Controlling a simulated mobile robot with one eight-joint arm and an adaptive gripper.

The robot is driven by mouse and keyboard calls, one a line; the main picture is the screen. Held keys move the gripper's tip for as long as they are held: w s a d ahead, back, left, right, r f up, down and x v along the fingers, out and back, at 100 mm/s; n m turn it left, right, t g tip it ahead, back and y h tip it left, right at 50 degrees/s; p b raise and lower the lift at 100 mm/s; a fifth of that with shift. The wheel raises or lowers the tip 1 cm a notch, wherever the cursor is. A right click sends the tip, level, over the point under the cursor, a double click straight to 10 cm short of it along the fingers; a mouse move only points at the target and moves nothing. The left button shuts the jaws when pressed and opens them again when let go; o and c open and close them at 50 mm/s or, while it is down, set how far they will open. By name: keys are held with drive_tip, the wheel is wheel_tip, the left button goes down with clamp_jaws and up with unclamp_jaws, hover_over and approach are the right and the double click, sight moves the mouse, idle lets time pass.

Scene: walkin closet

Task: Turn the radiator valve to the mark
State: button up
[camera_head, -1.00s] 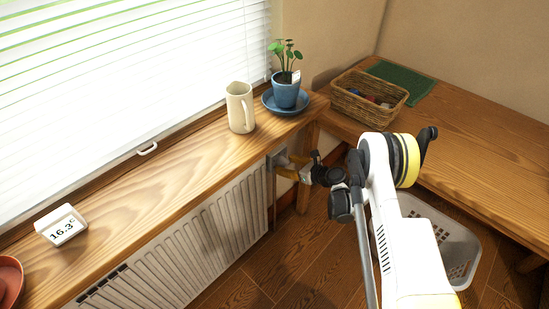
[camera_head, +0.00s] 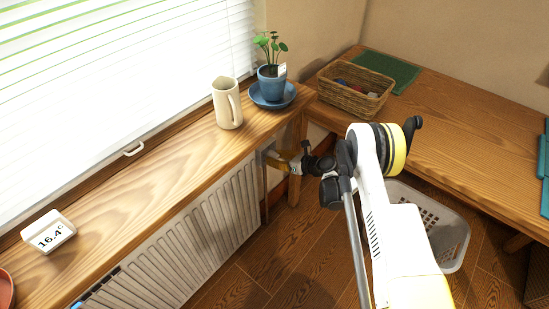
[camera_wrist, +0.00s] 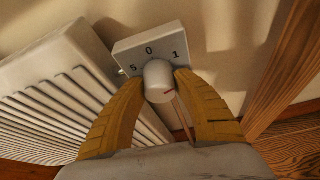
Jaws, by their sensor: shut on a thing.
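The radiator valve knob (camera_wrist: 157,76) is a pale round knob in front of a grey dial plate (camera_wrist: 148,48) marked 5, 0 and 1 in the wrist view. A short dark red line shows low on the knob's face, on the side toward me. My gripper (camera_wrist: 159,82) has its two yellow fingers around the knob, one on each side, shut on it. In the head view my gripper (camera_head: 282,162) is at the far end of the white ribbed radiator (camera_head: 190,235), under the wooden sill; the knob is hidden there. A white display (camera_head: 49,232) on the sill reads 16.4°C.
The wooden sill (camera_head: 150,172) holds a cream jug (camera_head: 227,104) and a blue plant pot (camera_head: 271,83) on a saucer. A wooden bench (camera_head: 455,135) bears a wicker basket (camera_head: 352,97). A grey laundry basket (camera_head: 448,235) stands below it. Floor shows between radiator and bench.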

sight(277, 158)
drive_tip(key=shift+o, duration=0.2)
drive_tip(key=o, duration=1.2)
drive_tip(key=shift+a, duration=0.1)
drive_tip(key=shift+c, duration=0.2)
drive_tip(key=v, duration=0.7)
drive_tip(key=shift+s+r, duration=0.1)
drive_tip(key=shift+r, duration=0.05)
